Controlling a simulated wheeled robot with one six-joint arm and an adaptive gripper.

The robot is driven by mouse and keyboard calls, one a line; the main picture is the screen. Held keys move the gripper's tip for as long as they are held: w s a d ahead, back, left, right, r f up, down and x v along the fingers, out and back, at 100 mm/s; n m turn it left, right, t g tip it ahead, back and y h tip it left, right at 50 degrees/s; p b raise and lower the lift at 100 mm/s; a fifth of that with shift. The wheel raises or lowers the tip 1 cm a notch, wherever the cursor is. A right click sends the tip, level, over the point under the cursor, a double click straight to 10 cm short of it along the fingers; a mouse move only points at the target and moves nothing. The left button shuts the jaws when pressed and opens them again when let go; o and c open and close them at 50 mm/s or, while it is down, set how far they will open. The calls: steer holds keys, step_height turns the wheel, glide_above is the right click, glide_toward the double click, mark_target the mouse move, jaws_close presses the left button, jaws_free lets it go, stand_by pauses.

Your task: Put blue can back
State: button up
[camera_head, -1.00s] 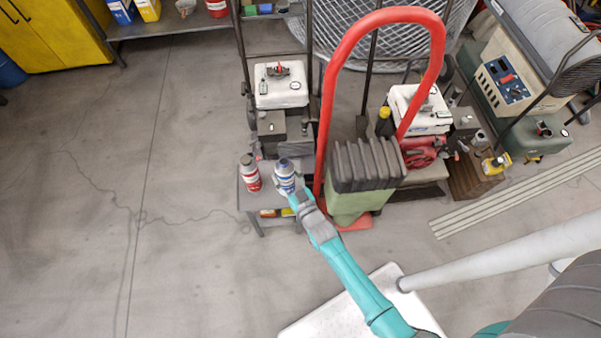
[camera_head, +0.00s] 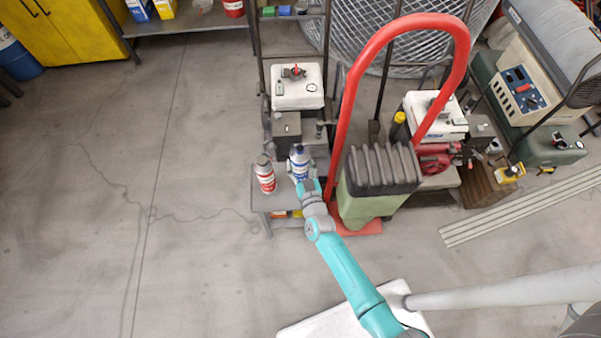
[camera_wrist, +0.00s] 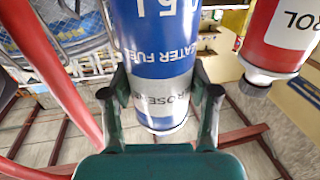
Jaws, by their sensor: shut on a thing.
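The blue can (camera_head: 299,162), blue with a white band, is at the small grey bench, beside the red-and-white can (camera_head: 264,174). My gripper (camera_head: 303,183) is shut on the blue can from the near side. In the wrist view the blue can (camera_wrist: 160,45) fills the middle, with fuel lettering on it. My gripper's two fingers (camera_wrist: 162,100) lie on either side of it. I cannot tell whether the can touches the bench top or is held just above it. The red can (camera_wrist: 278,35) shows at the upper right there, apart from the blue can.
The grey bench (camera_head: 262,202) stands left of a red hand truck (camera_head: 340,135) carrying a green container with a dark ribbed top (camera_head: 383,170). White-topped machines (camera_head: 298,88) stand behind. The floor (camera_head: 110,200) to the left is clear.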

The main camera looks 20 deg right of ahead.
mark_target(302, 177)
steer(key=shift+f, duration=2.55)
steer(key=shift+f, duration=0.1)
steer(key=o, duration=1.3)
steer(key=shift+c, duration=0.2)
steer(key=s+a, duration=0.1)
steer(key=s, duration=1.1)
steer(key=shift+a, duration=0.2)
